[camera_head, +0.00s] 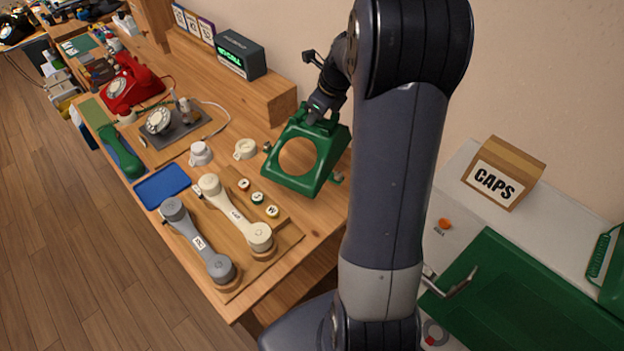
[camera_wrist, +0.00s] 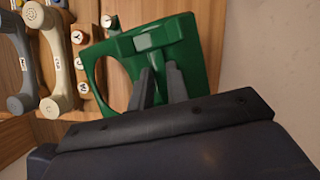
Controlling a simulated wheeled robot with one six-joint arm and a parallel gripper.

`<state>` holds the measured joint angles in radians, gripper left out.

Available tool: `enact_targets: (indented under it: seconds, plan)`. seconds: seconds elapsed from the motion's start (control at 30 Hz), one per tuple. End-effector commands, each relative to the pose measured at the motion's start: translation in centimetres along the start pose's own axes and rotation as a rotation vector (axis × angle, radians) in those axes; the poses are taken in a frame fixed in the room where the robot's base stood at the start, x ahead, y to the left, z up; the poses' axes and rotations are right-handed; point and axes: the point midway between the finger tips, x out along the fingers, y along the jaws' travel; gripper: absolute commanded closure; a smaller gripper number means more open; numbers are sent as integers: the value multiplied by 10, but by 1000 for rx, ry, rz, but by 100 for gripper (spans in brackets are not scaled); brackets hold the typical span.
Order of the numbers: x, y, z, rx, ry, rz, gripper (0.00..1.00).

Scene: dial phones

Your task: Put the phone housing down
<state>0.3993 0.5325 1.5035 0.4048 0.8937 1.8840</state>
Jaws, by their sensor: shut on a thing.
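The green phone housing (camera_head: 324,172) with a round hole in its face is at the right back of the wooden bench in the head view. My gripper (camera_head: 318,115) is shut on its top edge. In the wrist view the housing (camera_wrist: 196,52) lies just beyond my two grey fingers (camera_wrist: 158,78), which meet its near edge. The housing is over or on the bench near the wall; I cannot tell whether its underside touches the wood.
A grey handset (camera_head: 195,240) and a cream handset (camera_head: 236,214) lie on a wooden board left of the housing, beside several small round caps. A CAPS box (camera_head: 503,173) stands right.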

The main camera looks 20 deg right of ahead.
Motion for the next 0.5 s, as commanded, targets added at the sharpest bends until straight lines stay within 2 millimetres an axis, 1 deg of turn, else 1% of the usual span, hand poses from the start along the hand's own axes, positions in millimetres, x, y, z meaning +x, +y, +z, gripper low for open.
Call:
enact_targets:
  seconds: [0.1,0.2,0.37,0.5]
  plan:
    - [0,-6,-9,129,6,-59,100]
    - [-1,-10,-13,200,11,-89,100]
    - [-1,-14,-17,256,10,-105,100]
    - [0,-19,-19,276,4,-77,100]
